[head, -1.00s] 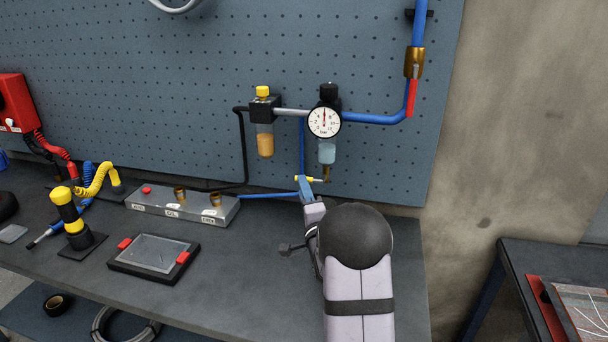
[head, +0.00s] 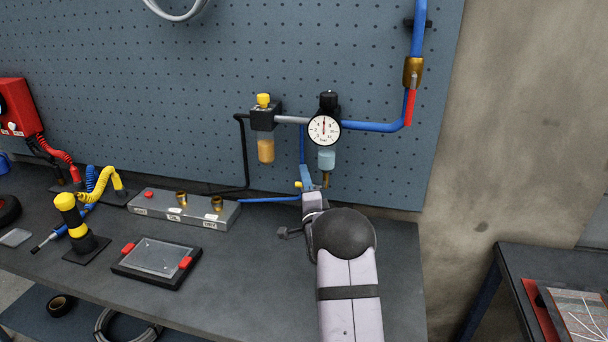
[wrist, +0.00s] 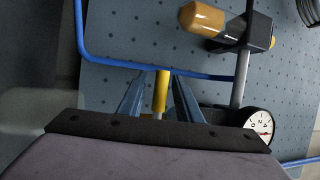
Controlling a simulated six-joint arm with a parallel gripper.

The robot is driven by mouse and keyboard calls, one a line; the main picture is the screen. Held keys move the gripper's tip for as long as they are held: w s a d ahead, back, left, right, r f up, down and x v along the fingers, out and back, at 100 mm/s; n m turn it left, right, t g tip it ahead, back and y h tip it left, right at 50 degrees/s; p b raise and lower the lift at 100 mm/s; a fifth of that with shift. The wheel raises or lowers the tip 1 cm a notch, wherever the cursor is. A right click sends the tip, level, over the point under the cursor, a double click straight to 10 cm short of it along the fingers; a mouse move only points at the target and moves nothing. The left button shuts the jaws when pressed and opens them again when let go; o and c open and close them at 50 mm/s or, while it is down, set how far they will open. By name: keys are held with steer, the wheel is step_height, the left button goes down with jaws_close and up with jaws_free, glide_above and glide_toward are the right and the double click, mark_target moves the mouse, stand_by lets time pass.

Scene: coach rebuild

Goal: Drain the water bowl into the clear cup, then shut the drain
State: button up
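The water bowl (head: 327,160) is pale blue and hangs under the gauge on the pegboard. A brass drain fitting (head: 326,179) is below it. Only the left end of a yellow lever (head: 298,184) shows beside my gripper. My gripper (head: 306,172) is just left of the drain, in front of the board. In the wrist view a yellow bar (wrist: 161,92), apparently this lever, lies between the two blue fingers of my gripper (wrist: 160,82), with a gap on each side. The fingers look open.
The amber bowl (head: 266,151) hangs left of the gauge (head: 324,130). Blue pipe runs right to a red-handled valve (head: 409,106). A grey block (head: 185,209) with brass fittings and a framed tray (head: 157,259) sit on the bench left of my arm.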

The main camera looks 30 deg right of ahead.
steer(key=shift+w+d, duration=0.25)
steer(key=shift+w, duration=0.35)
steer(key=shift+r, duration=0.1)
jaws_close()
